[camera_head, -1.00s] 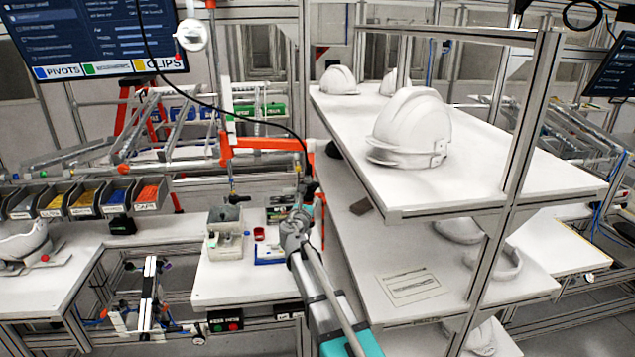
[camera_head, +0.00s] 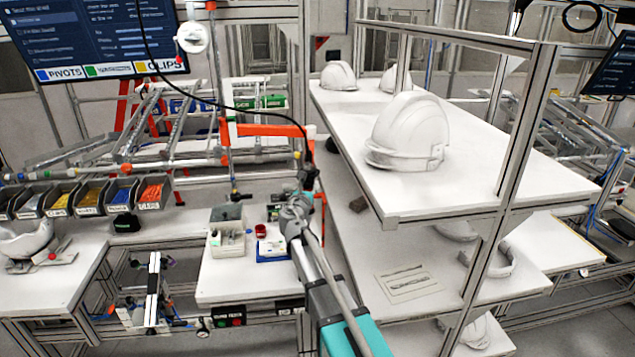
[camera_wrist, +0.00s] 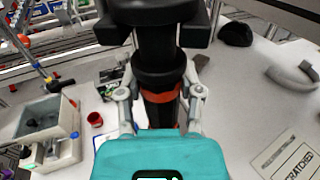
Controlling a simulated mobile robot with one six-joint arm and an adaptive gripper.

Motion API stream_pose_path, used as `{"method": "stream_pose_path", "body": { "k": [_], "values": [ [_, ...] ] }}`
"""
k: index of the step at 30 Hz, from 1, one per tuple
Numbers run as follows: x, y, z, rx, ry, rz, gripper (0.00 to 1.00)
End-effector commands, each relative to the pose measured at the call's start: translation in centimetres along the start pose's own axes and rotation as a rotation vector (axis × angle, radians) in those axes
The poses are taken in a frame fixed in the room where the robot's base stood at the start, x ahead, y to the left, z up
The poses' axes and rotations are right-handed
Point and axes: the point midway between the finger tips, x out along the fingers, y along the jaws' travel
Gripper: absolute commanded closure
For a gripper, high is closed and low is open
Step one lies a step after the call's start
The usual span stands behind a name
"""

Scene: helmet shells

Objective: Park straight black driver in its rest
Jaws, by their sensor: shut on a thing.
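The black driver (camera_wrist: 158,45), with an orange-red ring, is held between the fingers of my gripper (camera_wrist: 160,97) in the wrist view. My gripper is shut on it, and its teal body fills the bottom of that view. I cannot clearly identify the driver's rest in either view.
A grey open box (camera_head: 227,240) and a red cup (camera_head: 260,231) stand on the bench (camera_head: 225,285). The white shelf rack (camera_head: 400,204) with a helmet shell (camera_head: 408,135) stands close on the right. An orange frame (camera_head: 265,130) stands behind. Several parts bins (camera_head: 90,197) are at left.

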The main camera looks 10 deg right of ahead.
Motion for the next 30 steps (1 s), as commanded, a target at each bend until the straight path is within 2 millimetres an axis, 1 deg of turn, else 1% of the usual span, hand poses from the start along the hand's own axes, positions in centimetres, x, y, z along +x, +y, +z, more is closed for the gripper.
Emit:
{"method": "stream_pose_path", "body": {
  "k": [8, 24, 30],
  "values": [
    [0.6, 0.3, 0.0, 0.000, 0.000, 0.000, 1.00],
    [4.2, 2.1, 0.0, 0.000, 0.000, 0.000, 1.00],
    [4.5, 2.3, 0.0, 0.000, 0.000, 0.000, 1.00]
  ]
}}
